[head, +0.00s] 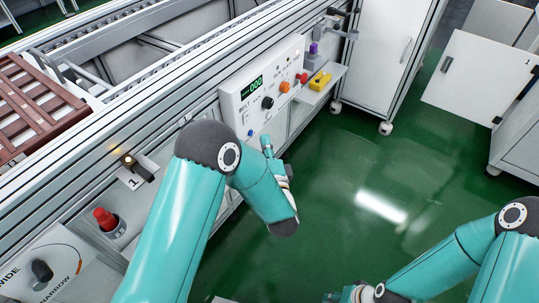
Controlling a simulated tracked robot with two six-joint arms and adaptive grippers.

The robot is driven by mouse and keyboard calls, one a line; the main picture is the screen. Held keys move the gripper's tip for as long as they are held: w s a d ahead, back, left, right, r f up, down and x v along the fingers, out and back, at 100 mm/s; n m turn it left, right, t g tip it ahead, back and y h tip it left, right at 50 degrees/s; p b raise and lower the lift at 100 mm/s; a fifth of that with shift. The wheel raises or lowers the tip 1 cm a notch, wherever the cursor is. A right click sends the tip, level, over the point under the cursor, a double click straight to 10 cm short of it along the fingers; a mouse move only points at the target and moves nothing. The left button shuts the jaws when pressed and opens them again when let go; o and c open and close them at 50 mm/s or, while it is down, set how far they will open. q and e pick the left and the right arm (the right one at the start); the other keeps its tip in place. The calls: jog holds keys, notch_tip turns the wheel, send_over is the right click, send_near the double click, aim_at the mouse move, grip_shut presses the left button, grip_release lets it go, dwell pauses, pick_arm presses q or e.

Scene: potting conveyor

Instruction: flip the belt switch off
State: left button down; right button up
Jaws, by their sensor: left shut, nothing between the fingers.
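A black lever switch (138,169) sits on a small white plate marked "1" on the conveyor's side rail, with a glowing amber light by it. I cannot read a label that names it as the belt switch. My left gripper (267,146) is shut and empty, low in front of the white control panel (238,98), to the right of the lever switch and apart from it. My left arm partly hides the panel's lower left. My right gripper (346,297) shows only in part at the bottom edge; its fingers are unclear.
The panel has a green display, a black knob (267,103) and an orange knob (285,87). A red button (105,218) and a WIDE/NARROW knob (41,270) are at lower left. A brown slatted tray (35,105) lies on the conveyor. Green floor is open at right.

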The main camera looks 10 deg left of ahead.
aim_at(247, 118)
pick_arm(q)
jog(key=w+a+b, duration=0.1)
jog(key=w+a, duration=0.4)
jog(key=shift+w+a+r+b, duration=0.25)
jog(key=shift+a+r+b, duration=0.05)
jog(key=shift+r+b, duration=0.1)
